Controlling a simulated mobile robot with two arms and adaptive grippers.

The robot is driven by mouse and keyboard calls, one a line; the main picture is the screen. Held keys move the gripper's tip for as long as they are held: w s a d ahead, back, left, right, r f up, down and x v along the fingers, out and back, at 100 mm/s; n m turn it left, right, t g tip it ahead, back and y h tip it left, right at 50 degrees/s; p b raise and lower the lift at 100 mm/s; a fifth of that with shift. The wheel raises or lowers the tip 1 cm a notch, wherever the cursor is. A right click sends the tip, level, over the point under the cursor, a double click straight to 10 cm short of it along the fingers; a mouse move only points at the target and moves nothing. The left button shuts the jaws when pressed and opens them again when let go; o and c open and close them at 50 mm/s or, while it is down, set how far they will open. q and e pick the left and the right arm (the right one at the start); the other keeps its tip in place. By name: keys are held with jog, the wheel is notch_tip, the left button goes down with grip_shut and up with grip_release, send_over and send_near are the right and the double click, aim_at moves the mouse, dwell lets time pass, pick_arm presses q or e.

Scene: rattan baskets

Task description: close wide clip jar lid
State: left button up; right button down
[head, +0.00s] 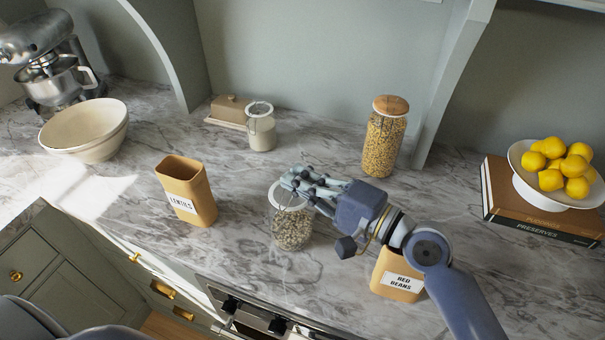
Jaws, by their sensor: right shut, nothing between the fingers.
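A wide glass clip jar (293,229) with pale seeds or beans inside stands upright on the grey marble counter. My right gripper (288,184) is shut and empty, with its fingers over the jar's top. The fingers hide much of the lid and the rim, so I cannot tell whether the lid is fully down or whether they touch it. A second, smaller clip jar (261,132) with white contents stands farther back, its round lid tilted up. My left gripper is not in view.
A tan LENTILS canister (188,192) stands left of the jar. A RED BEANS canister (396,278) is partly behind my right arm. A tall cork-lidded jar (382,142) stands behind. A cream bowl (85,135) and lemons in a white dish (530,188) flank the counter.

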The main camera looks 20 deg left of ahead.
jog(key=shift+s+f+n+b, duration=0.35)
jog(key=shift+f+n+b, duration=0.05)
jog(key=shift+n+b, duration=0.1)
jog(key=shift+r, duration=0.15)
notch_tip(320, 180, up, 4)
jog(key=p, duration=0.4)
jog(key=d+f+b, duration=0.3)
jog(key=d+b, duration=0.3)
jog(key=d, duration=0.3)
jog(key=shift+w+d+f, duration=0.15)
jog(key=shift+d+f, duration=0.15)
